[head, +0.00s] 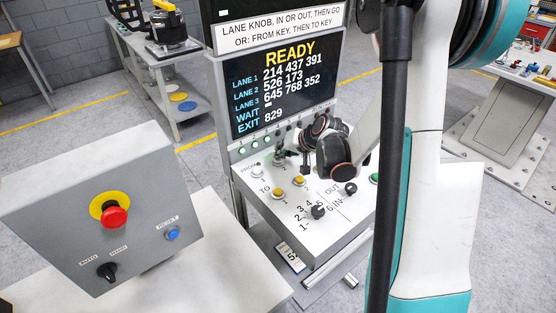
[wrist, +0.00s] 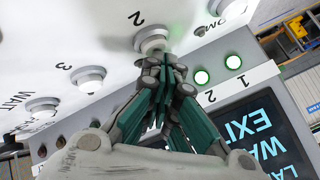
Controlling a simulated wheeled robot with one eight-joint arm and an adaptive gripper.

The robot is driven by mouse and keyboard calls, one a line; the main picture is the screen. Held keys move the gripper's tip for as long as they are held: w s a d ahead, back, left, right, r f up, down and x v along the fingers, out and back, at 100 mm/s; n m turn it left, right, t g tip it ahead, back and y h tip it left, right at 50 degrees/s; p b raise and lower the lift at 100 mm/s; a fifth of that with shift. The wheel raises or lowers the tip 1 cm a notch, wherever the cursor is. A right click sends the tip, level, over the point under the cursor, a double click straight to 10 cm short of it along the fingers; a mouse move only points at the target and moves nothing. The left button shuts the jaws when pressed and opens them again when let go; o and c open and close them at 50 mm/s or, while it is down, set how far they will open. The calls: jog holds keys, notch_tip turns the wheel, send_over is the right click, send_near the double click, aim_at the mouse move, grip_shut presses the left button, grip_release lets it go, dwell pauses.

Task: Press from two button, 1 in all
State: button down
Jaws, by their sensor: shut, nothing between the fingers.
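The sloped grey console panel (head: 285,210) stands below a screen (head: 290,85) reading READY in yellow. A row of pale round buttons marked FROM runs along its upper part. In the wrist view, the button marked 2 (wrist: 153,38) is right at the tips of my gripper (wrist: 166,62). The fingers are together and empty, pointing at it and overlapping its lower edge; I cannot tell if they touch or press it. The buttons marked 3 (wrist: 88,78) and WAIT (wrist: 42,106) lie to the left. In the head view my gripper (head: 281,160) hides button 2.
Yellow TO buttons (head: 299,180) and black knobs (head: 318,212) sit lower on the panel. Small green lamps (wrist: 202,77) line the screen's lower frame. A grey box with a red stop button (head: 115,215) stands at the left front. A shelf cart (head: 150,75) stands behind.

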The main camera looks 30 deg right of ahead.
dwell(0.6)
jog(key=shift+r+p, duration=0.45)
jog(key=shift+r, duration=0.35)
notch_tip(320, 180, up, 5)
jog(key=p, duration=0.3)
jog(key=shift+a, duration=0.1)
dwell(0.7)
